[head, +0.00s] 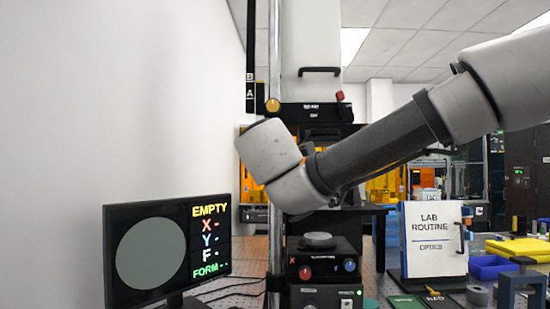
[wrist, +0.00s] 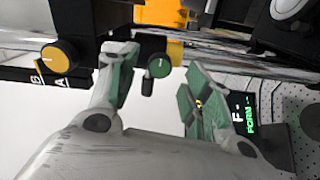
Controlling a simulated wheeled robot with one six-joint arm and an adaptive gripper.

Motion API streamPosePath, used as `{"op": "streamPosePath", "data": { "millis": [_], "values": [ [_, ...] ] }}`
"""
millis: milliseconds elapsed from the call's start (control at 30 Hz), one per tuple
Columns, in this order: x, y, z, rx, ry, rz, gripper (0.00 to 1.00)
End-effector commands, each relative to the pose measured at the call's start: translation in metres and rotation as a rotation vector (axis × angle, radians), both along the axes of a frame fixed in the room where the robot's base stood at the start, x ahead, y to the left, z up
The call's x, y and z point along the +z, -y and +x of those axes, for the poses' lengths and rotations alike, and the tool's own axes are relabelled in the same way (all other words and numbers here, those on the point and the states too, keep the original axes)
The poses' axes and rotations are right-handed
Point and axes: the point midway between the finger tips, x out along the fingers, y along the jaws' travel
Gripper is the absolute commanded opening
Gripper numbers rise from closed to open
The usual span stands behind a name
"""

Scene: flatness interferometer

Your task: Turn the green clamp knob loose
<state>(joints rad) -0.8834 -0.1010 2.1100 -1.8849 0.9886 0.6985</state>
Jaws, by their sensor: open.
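The green clamp knob (wrist: 158,67) shows in the wrist view, with a light mark on its face and a dark stem or lever beside it. My gripper (wrist: 161,75) is open, with green-padded fingers. The knob appears between the two fingertips, with a visible gap to each side; I cannot tell how far in front of them it lies. Nothing is held. In the head view my arm's wrist covers the middle of the upright post, and neither the green knob nor the fingers can be made out there.
A yellow knob (head: 272,105) sits higher on the post and shows in the wrist view (wrist: 60,57). A red knob (head: 340,96) is to its right. The monitor (head: 168,250) reading EMPTY stands at lower left. The instrument base (head: 322,265) has red and blue knobs. A LAB ROUTINE sign (head: 434,238) stands right.

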Motion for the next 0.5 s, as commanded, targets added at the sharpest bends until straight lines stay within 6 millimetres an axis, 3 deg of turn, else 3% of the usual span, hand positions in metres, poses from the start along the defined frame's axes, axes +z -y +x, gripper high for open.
{"op": "streamPosePath", "data": {
  "millis": [233,500],
  "values": [
    [0.000,-0.003,-0.056,0.005,0.000,0.002,0.49],
    [0.000,-0.003,-0.081,0.000,0.000,0.001,0.49]
  ]
}}
